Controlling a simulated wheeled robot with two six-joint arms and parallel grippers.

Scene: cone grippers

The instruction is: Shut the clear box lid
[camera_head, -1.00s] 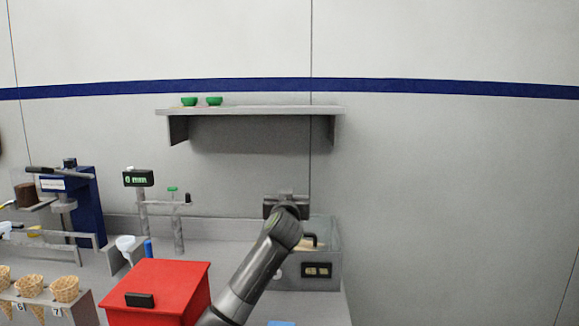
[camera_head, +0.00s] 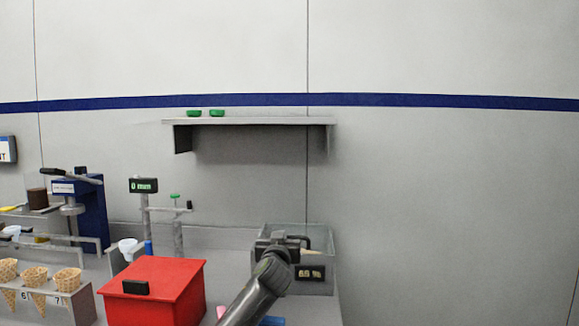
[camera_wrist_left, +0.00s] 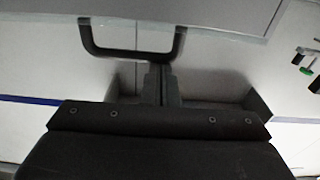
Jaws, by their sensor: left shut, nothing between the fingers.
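The clear box (camera_head: 328,262) stands on the counter right of centre in the head view. Its glassy rim shows, and a dark handle (camera_head: 304,238) is at its top. In the left wrist view a black U-shaped handle (camera_wrist_left: 136,54) hangs from a pale panel (camera_wrist_left: 200,18), which looks like the lid. How far the lid is tilted I cannot tell. My left gripper (camera_head: 285,243) is at the box's front top, partly covering it. Its fingers (camera_wrist_left: 161,84) are shut and empty, right beside the handle; contact is unclear. My right gripper is not in view.
A red box (camera_head: 165,285) stands left of my arm. Cones in a holder (camera_head: 60,305), a blue press (camera_head: 93,215) and a display stand (camera_head: 144,186) are further left. A wall shelf (camera_head: 250,122) with green bowls is above. The space right of the box is clear.

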